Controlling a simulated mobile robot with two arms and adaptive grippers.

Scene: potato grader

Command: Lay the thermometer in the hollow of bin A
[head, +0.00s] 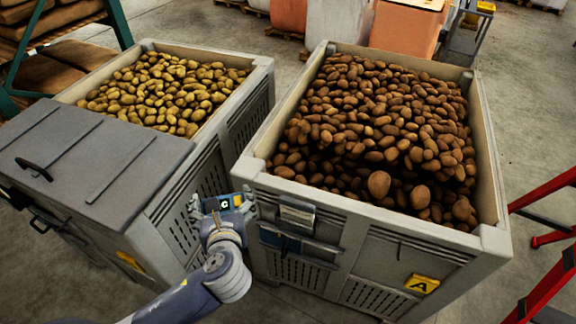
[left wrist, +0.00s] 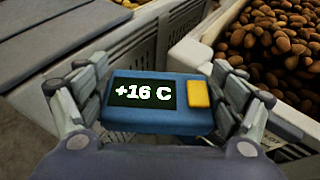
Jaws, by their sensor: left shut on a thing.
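The thermometer (left wrist: 150,121) is a blue box with a dark screen reading +16 C and a yellow button. My left gripper (head: 226,204) is shut on it, with fingers at both of its ends in the left wrist view. In the head view the thermometer (head: 224,202) is small and partly hidden by the gripper. It is held beside the front left corner of bin A, outside its rim. Bin A (head: 390,258) is a grey crate of brown potatoes with a yellow A label (head: 421,284). A dark hollow (head: 400,188) shows in the potatoes toward its front. My right gripper is not in view.
A second grey bin (head: 262,72) with yellow potatoes stands left, partly covered by a grey lid (head: 90,165). A metal clip with a blue part (head: 297,214) is on bin A's front wall. A red frame (head: 545,190) stands at right. A narrow gap separates the bins.

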